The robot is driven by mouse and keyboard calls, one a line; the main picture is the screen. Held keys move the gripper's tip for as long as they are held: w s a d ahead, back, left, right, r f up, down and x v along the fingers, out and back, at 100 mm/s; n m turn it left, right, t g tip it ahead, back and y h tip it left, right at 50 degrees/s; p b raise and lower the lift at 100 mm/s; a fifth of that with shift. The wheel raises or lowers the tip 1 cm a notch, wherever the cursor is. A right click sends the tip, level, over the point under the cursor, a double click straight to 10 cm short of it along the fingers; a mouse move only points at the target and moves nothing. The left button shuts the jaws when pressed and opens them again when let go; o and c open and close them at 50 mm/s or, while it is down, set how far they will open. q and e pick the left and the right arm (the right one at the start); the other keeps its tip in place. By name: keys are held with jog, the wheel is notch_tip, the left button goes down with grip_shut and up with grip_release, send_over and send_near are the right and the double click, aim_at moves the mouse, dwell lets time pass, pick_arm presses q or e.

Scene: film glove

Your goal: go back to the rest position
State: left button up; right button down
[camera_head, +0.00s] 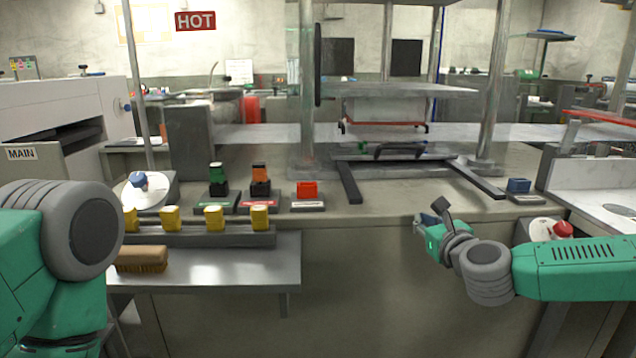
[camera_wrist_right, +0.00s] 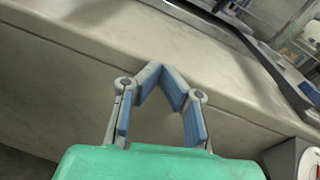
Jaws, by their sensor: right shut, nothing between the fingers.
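My right gripper (camera_head: 436,212) is at the front edge of the worktop, right of centre in the head view. In the right wrist view its fingers (camera_wrist_right: 160,75) meet at the tips, with nothing between them. It hangs in front of the counter edge (camera_wrist_right: 215,105); whether it touches the edge, I cannot tell. My left arm fills the lower left of the head view, but its gripper is out of the picture.
A black frame (camera_head: 350,180) lies on the worktop (camera_head: 400,203) behind my right gripper. Several yellow blocks (camera_head: 213,218) and a brush (camera_head: 141,258) are on the left shelf (camera_head: 230,268). A red knob (camera_head: 563,229) stands beside my right forearm.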

jog(key=s+a+f+n+g+y+p, duration=0.2)
jog(key=s+a+f+n+g+y, duration=0.15)
jog(key=s+a+f+n, duration=0.65)
jog(key=s+a+f+n+g+p, duration=0.1)
jog(key=s+a+f+n+g, duration=0.2)
jog(key=s+f+n+g, duration=0.75)
jog(key=s+d+f+n+h+p, duration=0.1)
jog(key=s+d+f+n, duration=0.25)
jog(key=s, duration=0.65)
jog(key=s+d+f+n+h+p, duration=0.1)
jog(key=s+d+f+n+h, duration=0.2)
jog(key=s, duration=0.7)
jog(key=s+d+n+g+h+p, duration=0.1)
jog(key=s+d+n, duration=0.5)
jog(key=d, duration=0.6)
jog(key=shift+s+f+g+h, duration=0.2)
jog(key=shift+s+g+h, duration=0.35)
jog(key=shift+s, duration=0.4)
jog(key=shift+w, duration=0.1)
